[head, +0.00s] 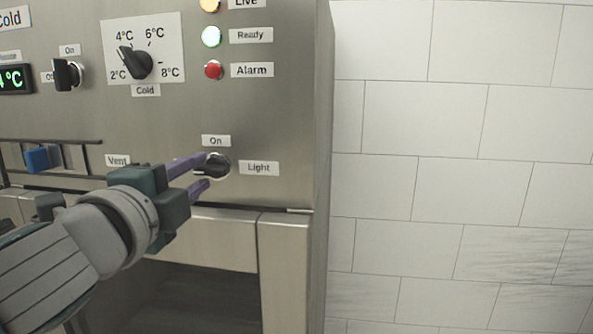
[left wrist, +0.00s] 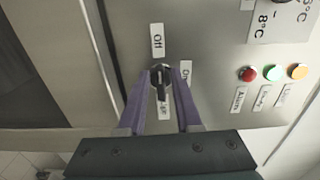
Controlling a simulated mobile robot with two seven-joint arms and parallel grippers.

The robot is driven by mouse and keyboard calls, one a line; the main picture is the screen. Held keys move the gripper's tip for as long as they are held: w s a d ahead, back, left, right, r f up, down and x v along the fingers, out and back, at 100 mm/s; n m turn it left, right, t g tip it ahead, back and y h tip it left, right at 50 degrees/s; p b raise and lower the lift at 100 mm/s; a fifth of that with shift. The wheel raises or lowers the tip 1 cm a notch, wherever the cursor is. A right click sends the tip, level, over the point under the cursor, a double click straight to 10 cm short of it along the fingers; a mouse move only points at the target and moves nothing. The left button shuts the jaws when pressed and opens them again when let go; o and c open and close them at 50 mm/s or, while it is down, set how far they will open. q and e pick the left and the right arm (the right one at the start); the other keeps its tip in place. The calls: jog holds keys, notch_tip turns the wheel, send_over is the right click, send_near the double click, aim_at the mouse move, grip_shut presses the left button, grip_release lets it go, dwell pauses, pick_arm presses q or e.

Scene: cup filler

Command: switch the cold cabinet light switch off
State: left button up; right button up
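The light switch (head: 217,165) is a dark rotary knob low on the steel cabinet front, with an "On" label above it and a "Light" label to its right. In the left wrist view the knob (left wrist: 161,76) has its bar in line with the "Off" and "Light" labels, and "On" is off to the side. In the head view the bar looks about level. My left gripper (head: 204,171) is at the knob, its two purple fingers apart on either side of it; I cannot tell if they touch it. The "Off" label is hidden in the head view. My right gripper is not in view.
Above are a temperature dial (head: 136,62), another on/off knob (head: 67,74), a lit green Ready lamp (head: 211,37) and a red Alarm lamp (head: 214,70). A vent slider with a blue handle (head: 42,159) is at left. A tiled wall (head: 450,180) stands to the right.

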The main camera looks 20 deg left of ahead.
pick_arm(q)
jog(key=shift+o, duration=0.7)
jog(key=b+v, duration=0.3)
jog(key=v, duration=0.7)
jog(key=shift+a, duration=0.1)
jog(key=s+f+n+g, duration=0.5)
jog(key=f+n+g, duration=0.25)
jog(key=f, duration=0.45)
jog(key=s+d+f+n+g+h, duration=0.5)
jog(key=s+d+f+n+g, duration=0.15)
jog(key=s+d+f, duration=0.35)
notch_tip(320, 180, up, 29)
jog(key=s+a+m+p, duration=0.1)
jog(key=p, duration=2.5)
jog(key=shift+a+p, duration=0.2)
jog(key=shift+p, duration=0.2)
